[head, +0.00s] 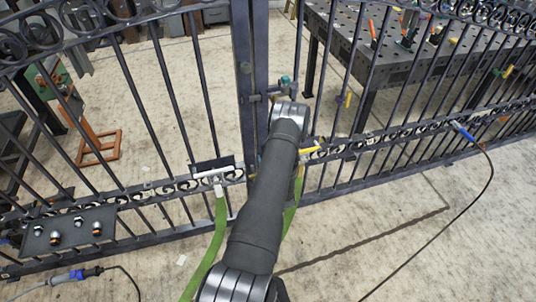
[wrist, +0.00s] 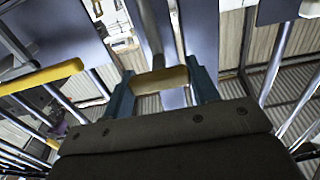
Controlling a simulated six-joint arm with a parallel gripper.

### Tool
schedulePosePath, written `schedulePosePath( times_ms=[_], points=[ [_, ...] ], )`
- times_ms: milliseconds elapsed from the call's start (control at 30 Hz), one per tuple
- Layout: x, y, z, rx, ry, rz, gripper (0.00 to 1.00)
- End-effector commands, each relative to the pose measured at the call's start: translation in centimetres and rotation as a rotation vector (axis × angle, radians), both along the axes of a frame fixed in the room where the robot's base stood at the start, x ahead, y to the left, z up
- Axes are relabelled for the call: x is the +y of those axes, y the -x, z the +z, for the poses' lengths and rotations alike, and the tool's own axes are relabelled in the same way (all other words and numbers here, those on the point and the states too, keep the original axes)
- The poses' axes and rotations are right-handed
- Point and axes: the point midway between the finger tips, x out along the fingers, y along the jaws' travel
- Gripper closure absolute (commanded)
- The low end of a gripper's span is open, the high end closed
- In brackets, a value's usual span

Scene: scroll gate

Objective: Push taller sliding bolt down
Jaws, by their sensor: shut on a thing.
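My gripper (wrist: 161,76) shows in the wrist view as two teal fingers on either side of a dull yellow handle (wrist: 158,81), shut on it. This looks like the handle of the taller sliding bolt; a grey rod (wrist: 147,25) rises behind it. In the head view my forearm covers most of the latch area, so the bolt and its handle are hidden there. A bit of teal (head: 286,80) shows just above my wrist at the gate post (head: 251,60). A second yellow handle (head: 311,150) sticks out right of my forearm, and a yellow bar shows at left in the wrist view (wrist: 42,77).
The dark iron gate (head: 165,90) spans the view, with scrollwork bands and vertical bars. Green straps (head: 217,235) hang near its middle. A plate with several knobs (head: 68,231) is at lower left. A perforated steel table (head: 400,62) stands behind. The front floor is mostly open, with a cable at right.

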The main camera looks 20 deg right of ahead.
Motion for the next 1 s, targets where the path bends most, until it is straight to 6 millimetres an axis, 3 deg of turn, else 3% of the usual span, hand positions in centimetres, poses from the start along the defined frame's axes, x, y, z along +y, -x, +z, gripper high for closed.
schedulePosePath(
  times_ms=[333,367,433,467,800,1000],
  points=[
    [0.0,0.1,-0.6,0.010,0.000,-0.002,0.86],
    [0.0,0.1,-0.6,0.010,-0.001,-0.002,0.40],
    [0.0,0.1,-0.6,0.009,0.000,-0.002,0.26],
    [0.0,0.1,-0.6,0.008,0.000,-0.002,0.24],
    [0.0,0.4,-0.5,0.006,0.000,-0.001,0.24],
    [-0.1,3.5,-0.4,0.007,-0.002,-0.004,0.24]
  ],
)
